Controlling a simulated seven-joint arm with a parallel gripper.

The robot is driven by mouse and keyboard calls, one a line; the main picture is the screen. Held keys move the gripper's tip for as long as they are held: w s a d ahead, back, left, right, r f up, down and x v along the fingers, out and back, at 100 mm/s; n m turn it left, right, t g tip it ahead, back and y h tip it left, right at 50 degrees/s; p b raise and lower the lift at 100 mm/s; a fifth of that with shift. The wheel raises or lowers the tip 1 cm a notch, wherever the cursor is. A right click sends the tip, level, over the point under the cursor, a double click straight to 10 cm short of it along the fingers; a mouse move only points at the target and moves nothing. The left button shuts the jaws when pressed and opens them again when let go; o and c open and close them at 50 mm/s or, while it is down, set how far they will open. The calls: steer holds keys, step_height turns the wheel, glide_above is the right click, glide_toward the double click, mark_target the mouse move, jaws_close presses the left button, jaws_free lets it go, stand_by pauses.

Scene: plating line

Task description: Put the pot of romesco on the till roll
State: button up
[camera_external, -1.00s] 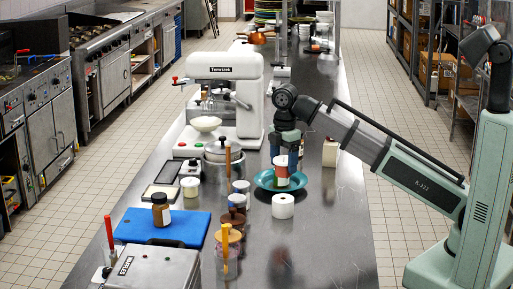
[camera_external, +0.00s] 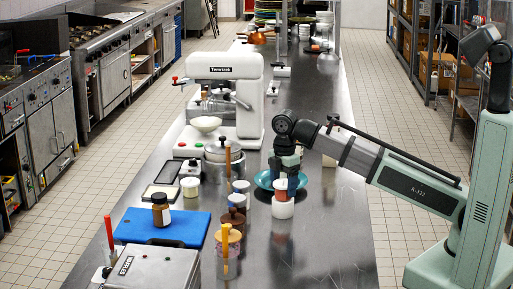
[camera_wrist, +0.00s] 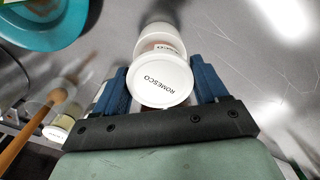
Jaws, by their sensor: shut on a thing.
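The pot of romesco (camera_external: 280,189), red with a white lid, is between the fingers of my gripper (camera_external: 286,186). In the wrist view its lid (camera_wrist: 162,82) faces the camera and reads ROMESCO, with a blue finger on either side. The white till roll (camera_external: 283,209) stands on the steel counter directly below the pot in the external view. In the wrist view the white roll (camera_wrist: 160,32) shows just past the pot. The pot's base is at the roll's top; I cannot tell whether they touch.
A teal dish (camera_external: 265,180) is just behind the roll. A blue board (camera_external: 160,228) lies farther left.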

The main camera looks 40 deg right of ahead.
mark_target(284, 182)
steer(key=o, duration=1.1)
steer(key=shift+f, duration=0.1)
steer(key=shift+r, duration=3.9)
